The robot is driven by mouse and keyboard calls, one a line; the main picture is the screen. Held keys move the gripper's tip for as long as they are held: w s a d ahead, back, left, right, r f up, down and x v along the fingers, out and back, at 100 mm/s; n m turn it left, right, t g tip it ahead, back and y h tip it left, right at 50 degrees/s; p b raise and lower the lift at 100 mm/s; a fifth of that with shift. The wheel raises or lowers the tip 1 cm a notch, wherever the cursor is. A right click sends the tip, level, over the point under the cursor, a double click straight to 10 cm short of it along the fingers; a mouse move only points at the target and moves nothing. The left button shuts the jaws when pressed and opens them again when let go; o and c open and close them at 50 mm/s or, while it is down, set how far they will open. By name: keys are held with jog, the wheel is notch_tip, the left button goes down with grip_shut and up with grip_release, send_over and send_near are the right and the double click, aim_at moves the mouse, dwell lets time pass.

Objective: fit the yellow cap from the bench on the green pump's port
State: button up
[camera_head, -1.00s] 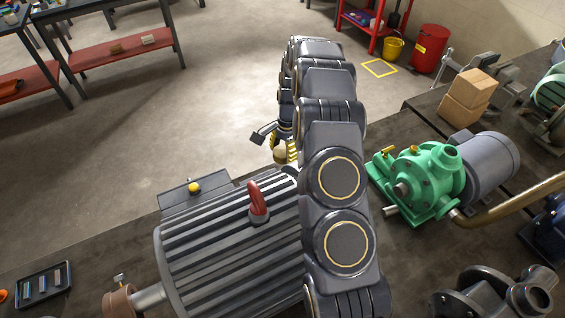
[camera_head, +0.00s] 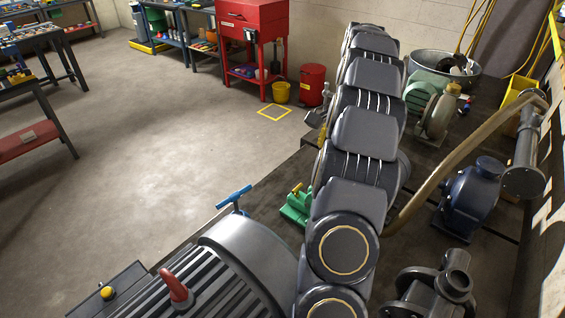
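The green pump (camera_head: 296,207) stands on the bench, mostly hidden behind my arm; only its left edge and part of its base show, with a small yellow fitting (camera_head: 297,188) on it. Its port is not visible. I cannot pick out a loose yellow cap. A round yellow knob sits on a grey box (camera_head: 127,283) at the lower left; I cannot tell whether it is a fixed part. My gripper's fingers are hidden behind my arm links, so whether it holds anything does not show.
A large ribbed grey motor (camera_head: 240,262) with a red lever (camera_head: 175,287) fills the lower left. A blue T-handle (camera_head: 233,197) rises behind it. A dark blue pump (camera_head: 470,200), a curved tan pipe (camera_head: 450,165) and a grey pump (camera_head: 432,290) lie right of my arm. Open floor is left.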

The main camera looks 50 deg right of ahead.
jog(key=s, duration=0.1)
jog(key=s+d+r, duration=0.1)
jog(key=s, duration=0.1)
jog(key=shift+s+d+r+m, duration=0.15)
jog(key=shift+d+r+m, duration=0.05)
jog(key=shift+r+m, duration=0.1)
jog(key=shift+s+d, duration=0.1)
jog(key=shift+s, duration=0.3)
jog(key=shift+f, duration=2.25)
jog(key=shift+f, duration=1.65)
jog(key=o, duration=0.8)
jog(key=shift+o, duration=0.2)
jog(key=shift+r, duration=3)
